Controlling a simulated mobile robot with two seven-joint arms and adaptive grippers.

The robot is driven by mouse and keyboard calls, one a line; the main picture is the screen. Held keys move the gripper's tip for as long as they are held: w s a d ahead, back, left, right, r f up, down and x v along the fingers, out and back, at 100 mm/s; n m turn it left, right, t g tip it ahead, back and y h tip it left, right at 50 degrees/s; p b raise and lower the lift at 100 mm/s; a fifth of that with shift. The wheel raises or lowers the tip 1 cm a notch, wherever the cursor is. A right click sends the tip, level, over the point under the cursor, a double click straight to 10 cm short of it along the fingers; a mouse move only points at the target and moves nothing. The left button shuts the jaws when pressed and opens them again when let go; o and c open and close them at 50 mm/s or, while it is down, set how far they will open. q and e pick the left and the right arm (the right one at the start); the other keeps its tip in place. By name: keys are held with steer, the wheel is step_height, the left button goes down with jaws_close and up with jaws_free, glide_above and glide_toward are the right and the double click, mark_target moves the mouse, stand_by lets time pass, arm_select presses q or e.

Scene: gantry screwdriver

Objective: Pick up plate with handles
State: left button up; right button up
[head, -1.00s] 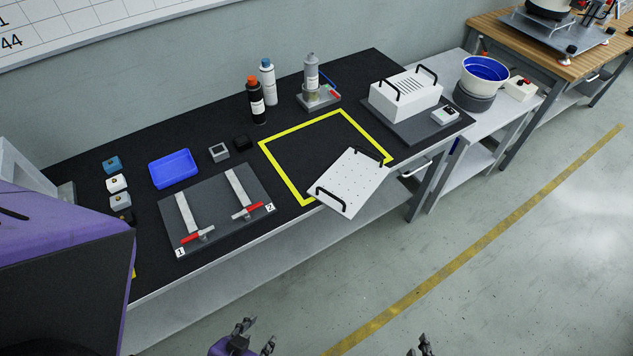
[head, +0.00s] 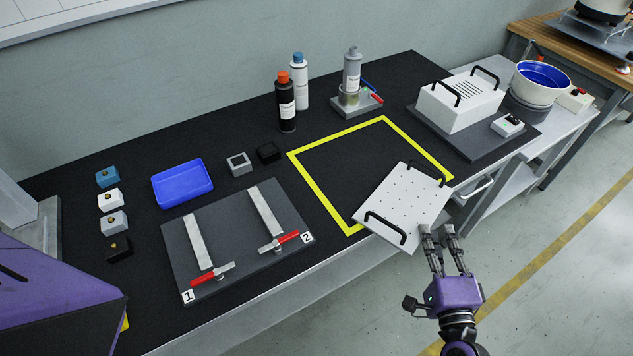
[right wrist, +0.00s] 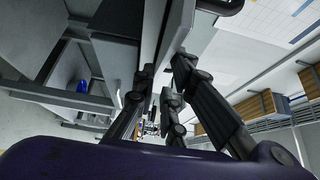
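The plate with handles (head: 407,203) is white, dotted with small holes, with a black handle near each of two opposite edges. It lies askew across the front part of the yellow-outlined square, its near corner jutting past the table's front edge. My right gripper (head: 437,231) is at the plate's right front edge in the head view, fingers spread. In the right wrist view its fingers (right wrist: 166,72) stand apart, with a pale slab edge, likely the plate (right wrist: 172,30), running between them. Whether they touch it I cannot tell. My left gripper is out of view.
The dark table (head: 345,262) also holds a grey board with red clamps (head: 237,252), a blue tray (head: 182,183), bottles (head: 286,105) and a white box with handles (head: 460,105). The yellow-outlined square (head: 320,191) is otherwise clear.

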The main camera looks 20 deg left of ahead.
mark_target(429, 213)
steer(key=x, duration=0.6)
steer(key=shift+a, duration=0.2)
jaws_close()
steer(key=shift+w+r, duration=0.1)
steer(key=shift+r, duration=0.1)
steer(key=shift+r, duration=0.1)
